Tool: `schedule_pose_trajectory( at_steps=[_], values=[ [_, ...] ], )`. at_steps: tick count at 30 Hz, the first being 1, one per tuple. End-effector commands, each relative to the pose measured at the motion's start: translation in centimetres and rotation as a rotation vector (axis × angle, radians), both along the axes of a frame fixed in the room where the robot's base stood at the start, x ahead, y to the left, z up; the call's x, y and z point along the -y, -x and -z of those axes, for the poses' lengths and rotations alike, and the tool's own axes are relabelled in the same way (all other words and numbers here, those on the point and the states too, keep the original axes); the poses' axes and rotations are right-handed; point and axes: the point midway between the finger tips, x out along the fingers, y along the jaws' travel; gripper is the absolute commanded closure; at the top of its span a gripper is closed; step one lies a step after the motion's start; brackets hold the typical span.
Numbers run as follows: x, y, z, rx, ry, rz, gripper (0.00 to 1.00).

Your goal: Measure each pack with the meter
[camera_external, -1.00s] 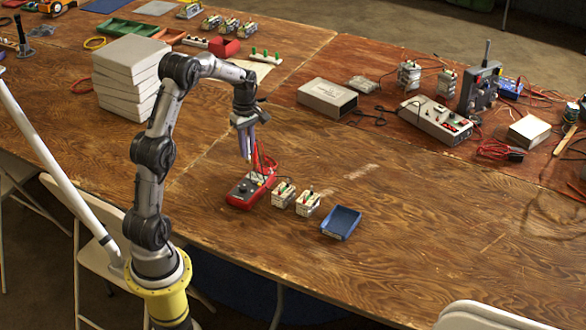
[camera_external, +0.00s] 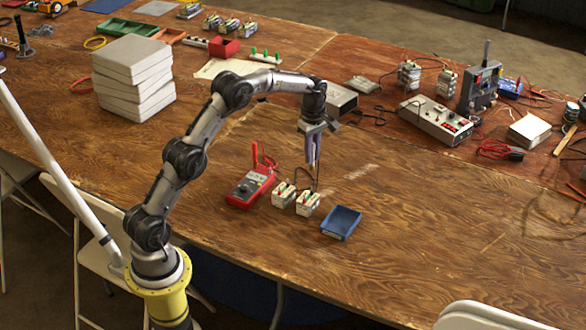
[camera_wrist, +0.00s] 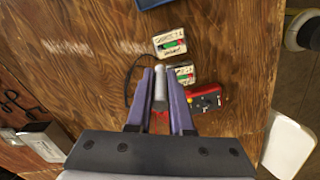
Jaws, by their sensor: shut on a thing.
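The red meter (camera_external: 250,188) lies on the wooden table with a red probe (camera_external: 256,155) standing up at its back. Two white packs, the left one (camera_external: 284,194) and the right one (camera_external: 307,204), sit to its right; their handwritten labels and green-red tops show in the wrist view (camera_wrist: 182,75) (camera_wrist: 170,42). My gripper (camera_external: 312,163) is above the right pack, shut on a slim probe (camera_wrist: 159,83). A dark cable loops from it towards the meter. The probe's thin tip points down close to the right pack; I cannot tell whether it touches.
A blue tray (camera_external: 341,222) lies right of the packs. Behind are an open grey box (camera_external: 340,99), a grey bench unit (camera_external: 436,120) and red leads (camera_external: 493,149). A stack of pale boxes (camera_external: 133,75) stands left. The front right table is clear.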

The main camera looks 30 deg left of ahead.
Motion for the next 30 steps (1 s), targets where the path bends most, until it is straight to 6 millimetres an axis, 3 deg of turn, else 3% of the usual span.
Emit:
schedule_pose_trajectory(
  at_steps=[18, 30],
  values=[
    [0.2, 0.1, 5.1, -0.002, -0.001, 0.005, 1.0],
    [0.2, 0.1, 6.0, 0.0, 0.0, 0.004, 1.0]
  ],
)
